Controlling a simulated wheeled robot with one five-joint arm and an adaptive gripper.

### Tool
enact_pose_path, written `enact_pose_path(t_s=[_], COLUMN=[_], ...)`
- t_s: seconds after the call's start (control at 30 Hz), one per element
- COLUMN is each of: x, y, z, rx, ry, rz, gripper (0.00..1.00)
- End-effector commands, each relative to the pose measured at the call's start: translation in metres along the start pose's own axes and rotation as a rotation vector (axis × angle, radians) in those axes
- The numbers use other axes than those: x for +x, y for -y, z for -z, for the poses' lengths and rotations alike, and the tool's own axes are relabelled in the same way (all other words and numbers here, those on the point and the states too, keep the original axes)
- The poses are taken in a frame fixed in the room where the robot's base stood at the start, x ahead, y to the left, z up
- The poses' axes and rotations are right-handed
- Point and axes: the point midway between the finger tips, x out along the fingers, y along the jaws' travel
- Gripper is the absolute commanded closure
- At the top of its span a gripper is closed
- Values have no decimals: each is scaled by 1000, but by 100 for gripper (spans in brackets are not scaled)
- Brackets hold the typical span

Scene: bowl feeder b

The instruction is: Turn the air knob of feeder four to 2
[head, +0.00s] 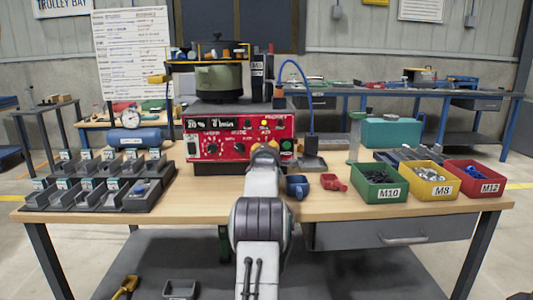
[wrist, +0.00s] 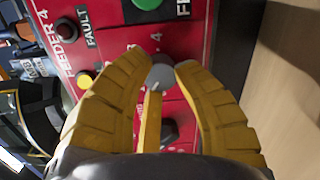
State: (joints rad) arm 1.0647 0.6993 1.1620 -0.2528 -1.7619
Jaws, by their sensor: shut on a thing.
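The red control box (head: 222,128) of the feeder stands on the bench. In the wrist view its panel (wrist: 110,60) is seen turned sideways, with FEEDER 4 lettering. My gripper (head: 264,148) is at the right part of the panel. In the wrist view its yellow fingers (wrist: 164,68) are closed around a small grey knob (wrist: 160,75), one on each side. A white mark shows on the knob, and a 4 is printed near it. Its name label is not readable. Another dark knob (wrist: 169,129) lies just below it, partly hidden.
A green button (wrist: 147,3) and a FAULT lamp (wrist: 67,29) are close to the fingers. A green bowl (head: 219,77) sits on the box. A blue cup (head: 297,186), red scoop (head: 333,182) and green M10 bin (head: 380,181) stand to the right.

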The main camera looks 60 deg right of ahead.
Motion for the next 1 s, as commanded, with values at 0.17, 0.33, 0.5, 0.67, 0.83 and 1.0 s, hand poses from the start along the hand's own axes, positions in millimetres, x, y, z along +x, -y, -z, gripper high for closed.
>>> enact_pose_path(t_s=[0.17, 0.33, 0.5, 0.67, 0.83, 1.0], x=[0, 0, 0, 0, 0, 0], y=[-2, -2, -3, -3, -2, -2], z=[3, 4, 4, 4, 3, 2], rx=[44, 58, 59, 58, 58, 58], ry=[-5, -5, -6, -6, -5, -3], rz=[-1, -1, -1, -2, -1, 1], gripper=[100, 100, 100, 100, 56, 45])
